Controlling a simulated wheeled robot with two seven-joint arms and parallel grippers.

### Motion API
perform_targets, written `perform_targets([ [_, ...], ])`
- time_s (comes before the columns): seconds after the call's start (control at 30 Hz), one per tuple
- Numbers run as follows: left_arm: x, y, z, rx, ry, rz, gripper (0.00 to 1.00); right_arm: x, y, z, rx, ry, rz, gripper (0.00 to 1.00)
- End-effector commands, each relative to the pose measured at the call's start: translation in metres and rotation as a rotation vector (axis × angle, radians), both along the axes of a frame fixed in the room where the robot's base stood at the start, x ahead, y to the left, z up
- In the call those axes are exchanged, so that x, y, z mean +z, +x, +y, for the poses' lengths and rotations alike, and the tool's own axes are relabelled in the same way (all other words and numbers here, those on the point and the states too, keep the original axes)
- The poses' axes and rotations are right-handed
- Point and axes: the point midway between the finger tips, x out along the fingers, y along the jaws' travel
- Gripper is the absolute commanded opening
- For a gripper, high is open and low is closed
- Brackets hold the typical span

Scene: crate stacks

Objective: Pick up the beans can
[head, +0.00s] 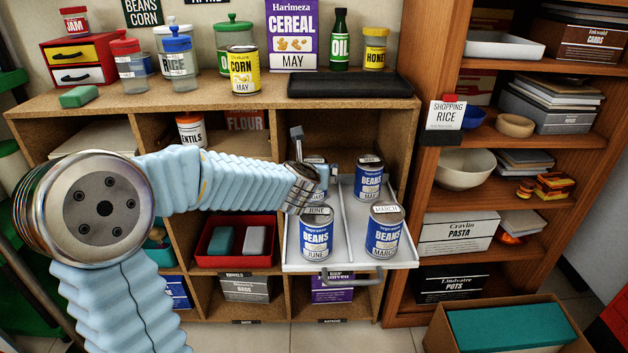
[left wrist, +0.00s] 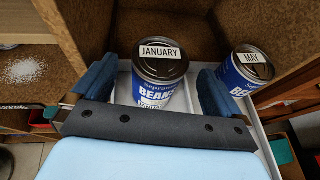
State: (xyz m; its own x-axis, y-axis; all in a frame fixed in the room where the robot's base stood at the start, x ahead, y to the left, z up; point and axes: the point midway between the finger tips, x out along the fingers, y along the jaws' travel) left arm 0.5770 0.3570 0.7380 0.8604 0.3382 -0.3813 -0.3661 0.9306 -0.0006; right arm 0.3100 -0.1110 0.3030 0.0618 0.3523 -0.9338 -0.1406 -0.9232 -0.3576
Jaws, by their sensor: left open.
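Several blue-and-white beans cans stand upright on a pulled-out light grey tray (head: 348,262). The June can (head: 316,235) is at front left and the March can (head: 384,233) at front right. The May can (head: 368,180) is behind March; it also shows in the left wrist view (left wrist: 245,70). The January can (left wrist: 160,80) is at back left, partly hidden by my gripper in the head view. My left gripper (left wrist: 157,88) is open and empty, with its fingers on either side of the January can in the left wrist view. Gaps show beside the can. My right gripper is not in view.
Cubby walls (head: 403,150) and the shelf top (head: 270,92) surround the tray's back part. A raised divider (head: 347,205) runs between the can columns. A red bin (head: 236,262) sits in the cubby to the left. A bookcase (head: 440,80) stands at right.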

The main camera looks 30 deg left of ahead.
Motion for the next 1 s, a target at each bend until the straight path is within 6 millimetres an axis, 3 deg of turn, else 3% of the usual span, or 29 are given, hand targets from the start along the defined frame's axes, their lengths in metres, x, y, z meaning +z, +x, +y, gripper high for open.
perform_targets([
  [0.2,-0.014,0.030,0.012,0.001,0.000,0.002,1.00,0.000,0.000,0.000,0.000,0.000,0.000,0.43],
  [0.5,-0.017,0.036,0.015,0.001,0.000,0.001,1.00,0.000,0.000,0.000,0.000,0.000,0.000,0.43],
  [1.0,-0.016,0.036,0.014,0.001,0.001,-0.001,0.28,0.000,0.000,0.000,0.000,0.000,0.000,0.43],
])
